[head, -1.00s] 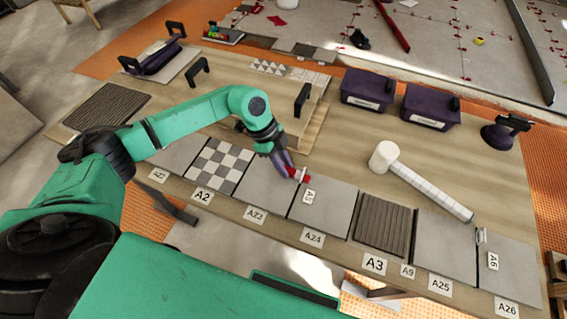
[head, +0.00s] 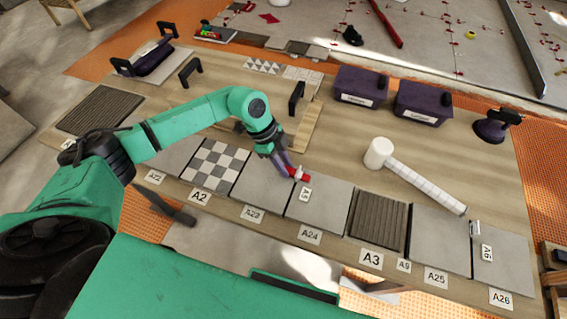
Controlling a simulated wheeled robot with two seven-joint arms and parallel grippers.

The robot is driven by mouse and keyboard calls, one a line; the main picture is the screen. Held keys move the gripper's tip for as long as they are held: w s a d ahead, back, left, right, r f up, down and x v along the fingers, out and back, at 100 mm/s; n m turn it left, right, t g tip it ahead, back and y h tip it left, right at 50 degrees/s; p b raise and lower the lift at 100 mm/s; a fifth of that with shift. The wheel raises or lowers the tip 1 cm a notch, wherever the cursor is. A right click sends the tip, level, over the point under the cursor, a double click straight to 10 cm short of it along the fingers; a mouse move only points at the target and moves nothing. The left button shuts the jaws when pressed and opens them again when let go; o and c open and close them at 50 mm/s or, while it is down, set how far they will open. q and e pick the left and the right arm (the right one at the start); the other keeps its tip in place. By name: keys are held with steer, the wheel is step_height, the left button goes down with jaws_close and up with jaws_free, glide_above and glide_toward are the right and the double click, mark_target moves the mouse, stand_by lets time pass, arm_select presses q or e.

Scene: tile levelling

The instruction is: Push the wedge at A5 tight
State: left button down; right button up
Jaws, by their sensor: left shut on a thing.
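A red wedge (head: 296,173) sits at the seam between two grey tiles, just above the A5 label (head: 305,195). A small white piece (head: 302,172) stands at the wedge, partly hidden. My left gripper (head: 288,168) reaches in from the upper left and is shut on the wedge, with its fingers at the wedge's left end. The grey tile above A23 (head: 262,186) lies left of the seam, and the tile above A24 (head: 325,210) lies right of it. How far the wedge is in cannot be told. My right gripper is not in view.
A white-headed mallet (head: 379,153) lies right of the wedge across the board. Purple boxes (head: 360,88) stand behind it. A ribbed tile (head: 378,219) and another white clip (head: 474,229) near A6 are further right. Black handles (head: 296,97) stand behind my left arm.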

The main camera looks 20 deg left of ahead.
arm_select(q)
steer(key=shift+d, duration=0.1)
stand_by(0.3)
steer(key=c, duration=0.6)
jaws_free()
steer(key=shift+r, duration=0.1)
